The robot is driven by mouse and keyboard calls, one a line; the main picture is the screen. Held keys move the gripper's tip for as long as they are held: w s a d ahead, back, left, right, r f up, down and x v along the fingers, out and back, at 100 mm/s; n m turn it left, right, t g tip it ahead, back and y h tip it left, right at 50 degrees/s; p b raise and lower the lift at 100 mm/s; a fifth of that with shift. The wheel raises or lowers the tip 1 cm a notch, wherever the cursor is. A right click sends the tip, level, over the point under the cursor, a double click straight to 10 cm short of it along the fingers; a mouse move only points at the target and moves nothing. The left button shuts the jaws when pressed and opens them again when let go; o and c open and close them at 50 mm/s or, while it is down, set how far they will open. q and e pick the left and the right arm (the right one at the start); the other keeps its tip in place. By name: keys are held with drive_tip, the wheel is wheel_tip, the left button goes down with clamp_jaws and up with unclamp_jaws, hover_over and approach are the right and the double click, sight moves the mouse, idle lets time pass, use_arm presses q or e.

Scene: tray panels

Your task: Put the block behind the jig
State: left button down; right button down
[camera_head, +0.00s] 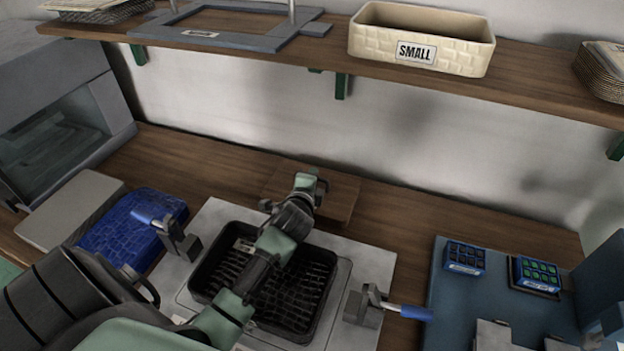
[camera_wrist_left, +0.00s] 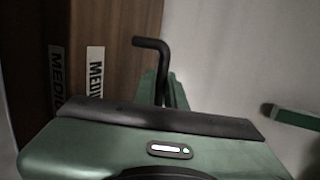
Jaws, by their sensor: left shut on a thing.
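A brown wooden block (camera_head: 342,192) lies on the wooden bench just behind the jig. The jig is a pale plate (camera_head: 375,268) with a clamp at either side and a black ribbed tray (camera_head: 315,285) set in it. The fingertips are hidden in the head view. The left wrist view shows my green gripper body, with brown wood (camera_wrist_left: 115,35) bearing white "MEDI…" labels beyond it. My right gripper is not in view.
A blue tray (camera_head: 115,228) and a pale board lie left of the jig, by a grey machine (camera_head: 55,110). A blue-grey panel (camera_head: 450,320) with small blue boxes is at right. Overhead, a shelf (camera_head: 300,55) carries a cream "SMALL" bin (camera_head: 425,75). Bench right of the block is clear.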

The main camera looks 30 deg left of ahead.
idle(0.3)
use_arm(q)
drive_tip(key=c, duration=1.5)
unclamp_jaws()
drive_tip(key=shift+f, duration=0.2)
drive_tip(key=shift+s+r, duration=0.1)
drive_tip(key=shift+r, duration=0.05)
drive_tip(key=v, duration=1.2)
